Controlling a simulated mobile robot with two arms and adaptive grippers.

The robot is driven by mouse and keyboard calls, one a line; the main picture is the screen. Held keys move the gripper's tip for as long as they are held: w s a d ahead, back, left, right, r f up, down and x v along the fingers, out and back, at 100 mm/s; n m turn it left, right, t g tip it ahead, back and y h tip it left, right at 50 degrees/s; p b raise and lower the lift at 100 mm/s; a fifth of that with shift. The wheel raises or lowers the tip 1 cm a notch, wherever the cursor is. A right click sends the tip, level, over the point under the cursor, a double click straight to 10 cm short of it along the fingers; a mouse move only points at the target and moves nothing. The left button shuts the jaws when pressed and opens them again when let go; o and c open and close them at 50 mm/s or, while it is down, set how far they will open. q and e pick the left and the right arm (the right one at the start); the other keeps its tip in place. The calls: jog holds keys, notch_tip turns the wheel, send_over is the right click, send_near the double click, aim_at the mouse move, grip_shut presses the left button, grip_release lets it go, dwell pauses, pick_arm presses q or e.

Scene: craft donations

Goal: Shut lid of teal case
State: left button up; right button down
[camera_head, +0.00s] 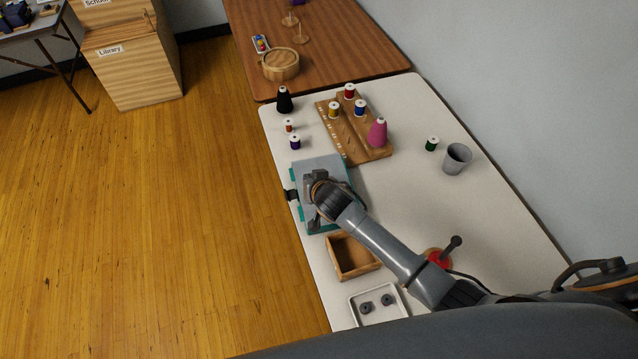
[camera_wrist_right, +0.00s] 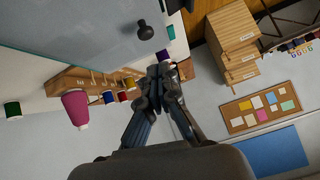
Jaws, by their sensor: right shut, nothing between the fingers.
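The teal case (camera_head: 303,215) lies near the left edge of the white table in the head view, its teal rim showing around a grey lid (camera_head: 312,168). The lid looks roughly flat over the case; I cannot tell whether it is fully down. My right gripper (camera_head: 316,218) is over the lid, shut and empty, and hides part of it. In the right wrist view, upside down, the shut fingers (camera_wrist_right: 162,72) are beside the grey lid (camera_wrist_right: 70,30), which has a dark knob (camera_wrist_right: 143,29). Contact is unclear. My left gripper is not in view.
A wooden rack (camera_head: 362,147) with spools stands behind the case. A wooden box (camera_head: 337,263) and a white tray (camera_head: 396,297) are in front. A grey cup (camera_head: 457,158), a green spool (camera_head: 432,144) and a red-based knobbed item (camera_head: 438,257) stand right. Table between is clear.

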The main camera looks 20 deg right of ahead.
pick_arm(q)
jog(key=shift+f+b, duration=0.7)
jog(key=shift+b, duration=0.05)
pick_arm(e)
jog(key=v, duration=1)
jog(key=shift+a, duration=0.35)
